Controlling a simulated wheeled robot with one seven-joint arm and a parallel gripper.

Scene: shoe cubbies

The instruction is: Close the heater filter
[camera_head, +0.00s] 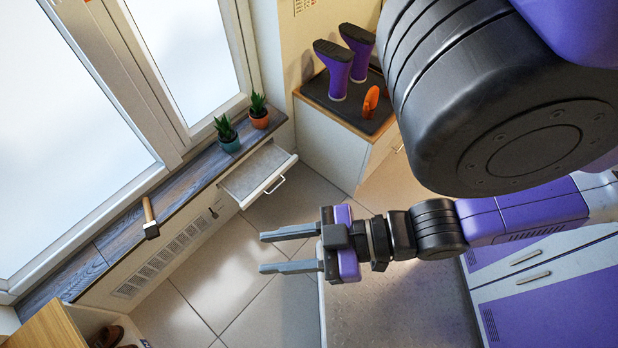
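The heater filter (258,173) is a light, drawer-like tray with a grey inner surface. It stands pulled out from the front of the heater box under the window sill, and a pale handle (276,186) is on its outer front edge. My gripper (262,252) is open and empty, its two grey fingers pointing left. In the picture it lies below and slightly right of the filter, apart from it. My arm comes in from the right and hides part of the room.
A cabinet (335,150) with purple boots (335,68) stands right of the filter. A cubby with shoes (108,335) is at bottom left. The tiled floor (230,285) between is clear.

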